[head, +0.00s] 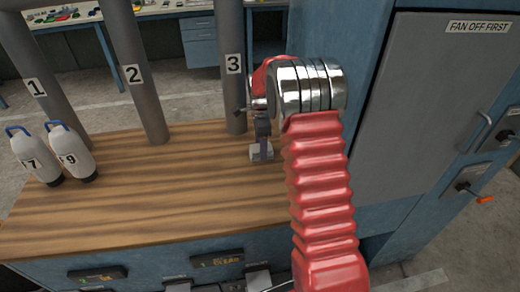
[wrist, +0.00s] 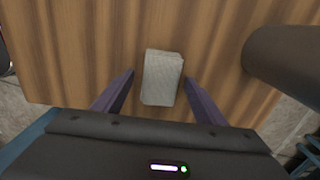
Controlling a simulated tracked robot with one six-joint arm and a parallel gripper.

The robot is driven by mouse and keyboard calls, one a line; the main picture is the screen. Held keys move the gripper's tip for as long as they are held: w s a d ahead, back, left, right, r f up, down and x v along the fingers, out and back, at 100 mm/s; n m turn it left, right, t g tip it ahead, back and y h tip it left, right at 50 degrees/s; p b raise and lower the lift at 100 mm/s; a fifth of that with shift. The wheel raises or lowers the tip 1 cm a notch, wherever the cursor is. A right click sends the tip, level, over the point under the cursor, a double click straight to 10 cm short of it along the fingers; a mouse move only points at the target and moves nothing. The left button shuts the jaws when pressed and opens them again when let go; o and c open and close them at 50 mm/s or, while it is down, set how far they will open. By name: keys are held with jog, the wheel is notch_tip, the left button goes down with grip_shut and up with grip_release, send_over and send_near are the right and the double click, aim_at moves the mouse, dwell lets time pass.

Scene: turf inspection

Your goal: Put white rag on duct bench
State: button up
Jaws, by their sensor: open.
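The white rag (wrist: 162,78) is a small folded pale block on the wooden top of the duct bench (head: 150,205). In the head view the rag (head: 256,154) shows near the foot of pipe 3, partly hidden by my gripper (head: 263,146). In the wrist view my gripper (wrist: 158,76) is open, with one purple finger on each side of the rag and a gap on both sides. The rag appears to lie on the wood (wrist: 85,50); I cannot tell the exact height of the fingertips.
Grey pipes numbered 1 (head: 38,88), 2 (head: 133,74) and 3 (head: 233,64) rise from the bench's back. Two white bottles (head: 36,157) (head: 73,152) stand at its left end. A blue cabinet with a grey door (head: 430,110) stands at right. The bench's middle is clear.

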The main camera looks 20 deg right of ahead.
notch_tip(320, 180, up, 10)
dwell(0.5)
jog(key=shift+r, duration=0.15)
jog(key=s+a+r+n+t, duration=0.1)
jog(key=s+a+r+n, duration=0.35)
jog(key=s+r, duration=0.3)
jog(key=s+a+r+n+t, duration=0.2)
jog(key=s+a+r+n, duration=0.3)
jog(key=s, duration=0.3)
jog(key=s+a+n+t, duration=0.2)
jog(key=s+n, duration=0.8)
jog(key=s, duration=0.9)
jog(key=shift+s+a+n+t, duration=0.3)
jog(key=shift+s+a+n, duration=0.05)
jog(key=shift+a, duration=0.5)
